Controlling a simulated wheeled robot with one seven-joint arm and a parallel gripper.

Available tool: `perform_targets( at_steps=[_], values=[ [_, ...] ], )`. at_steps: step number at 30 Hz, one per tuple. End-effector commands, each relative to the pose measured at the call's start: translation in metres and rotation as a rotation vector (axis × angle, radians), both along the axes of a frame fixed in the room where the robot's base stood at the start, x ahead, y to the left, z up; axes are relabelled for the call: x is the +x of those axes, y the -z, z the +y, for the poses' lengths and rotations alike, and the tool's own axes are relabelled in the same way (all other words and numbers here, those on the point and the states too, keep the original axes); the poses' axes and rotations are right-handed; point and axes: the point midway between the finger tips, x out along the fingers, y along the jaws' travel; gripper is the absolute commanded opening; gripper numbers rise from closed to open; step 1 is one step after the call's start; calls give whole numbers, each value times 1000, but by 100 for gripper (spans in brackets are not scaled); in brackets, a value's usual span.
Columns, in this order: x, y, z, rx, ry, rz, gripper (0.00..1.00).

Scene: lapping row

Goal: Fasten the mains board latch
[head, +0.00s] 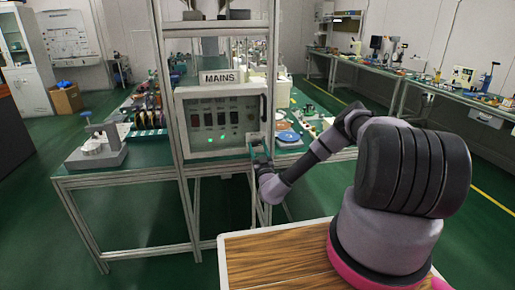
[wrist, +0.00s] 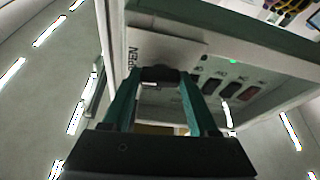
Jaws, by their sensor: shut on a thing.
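The mains board (head: 222,118) is a pale grey box in a metal frame, under a white MAINS sign (head: 221,77). Its front shows a row of dark switches and lit green lamps. The latch (wrist: 158,74) is a dark piece at the board's edge, beside a plate reading OPEN (wrist: 133,58). My gripper (head: 256,150) reaches the lower right corner of the board. In the wrist view its two teal fingers (wrist: 160,84) are shut on the latch. The fingers hide part of the latch, and its exact angle is hard to tell.
The green bench (head: 145,172) holds a grey press-like device (head: 97,150) at the left and small items behind the board. Metal uprights (head: 172,110) stand close to the board. Another bench (head: 430,85) runs along the right wall. Green floor is clear between them.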

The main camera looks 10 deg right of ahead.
Motion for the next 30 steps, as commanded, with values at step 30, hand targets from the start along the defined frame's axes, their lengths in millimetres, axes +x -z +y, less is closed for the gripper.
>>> perform_targets(
  at_steps=[30],
  values=[
    [0,-4,-5,-946,-1,-2,4]
  ],
)
